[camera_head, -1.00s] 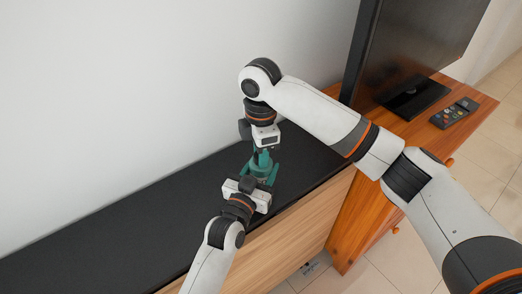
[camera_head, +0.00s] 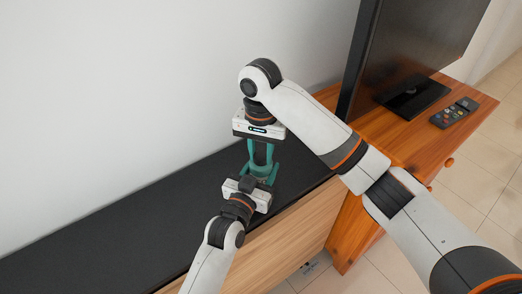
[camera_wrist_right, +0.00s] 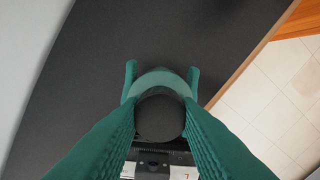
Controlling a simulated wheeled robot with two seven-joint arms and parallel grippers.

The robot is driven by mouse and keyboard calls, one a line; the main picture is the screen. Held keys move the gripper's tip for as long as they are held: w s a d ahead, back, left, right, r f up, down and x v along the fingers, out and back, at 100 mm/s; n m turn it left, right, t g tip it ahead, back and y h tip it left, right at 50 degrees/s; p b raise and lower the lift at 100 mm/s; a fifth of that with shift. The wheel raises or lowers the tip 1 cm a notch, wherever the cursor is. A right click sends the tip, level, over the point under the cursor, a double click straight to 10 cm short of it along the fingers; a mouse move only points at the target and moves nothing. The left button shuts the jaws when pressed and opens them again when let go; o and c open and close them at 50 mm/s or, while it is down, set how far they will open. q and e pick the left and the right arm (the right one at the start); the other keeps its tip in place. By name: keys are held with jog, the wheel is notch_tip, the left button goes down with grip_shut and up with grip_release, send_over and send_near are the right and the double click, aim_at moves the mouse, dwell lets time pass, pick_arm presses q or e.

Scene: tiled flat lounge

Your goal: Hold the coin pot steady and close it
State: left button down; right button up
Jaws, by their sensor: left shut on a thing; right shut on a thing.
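The coin pot (camera_wrist_right: 160,82) stands on the black cabinet top; in the right wrist view its pale, see-through rounded body shows beyond a dark round lid (camera_wrist_right: 159,118). In the head view the pot (camera_head: 263,169) is small and mostly hidden by my grippers. My left gripper (camera_head: 263,172) reaches in from the front, its green fingers on either side of the body, shut on the pot. My right gripper (camera_head: 261,160) points down from above; its green fingers (camera_wrist_right: 160,116) are shut on the lid. Whether the lid is fully seated cannot be told.
The black cabinet top (camera_head: 120,225) is clear to the left, with a white wall behind it. The cabinet's front edge drops to a tiled floor.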

jog(key=shift+m, duration=0.9)
jog(key=o, duration=1.1)
jog(key=shift+r, duration=0.1)
jog(key=shift+r, duration=2.15)
jog(key=shift+c, duration=0.3)
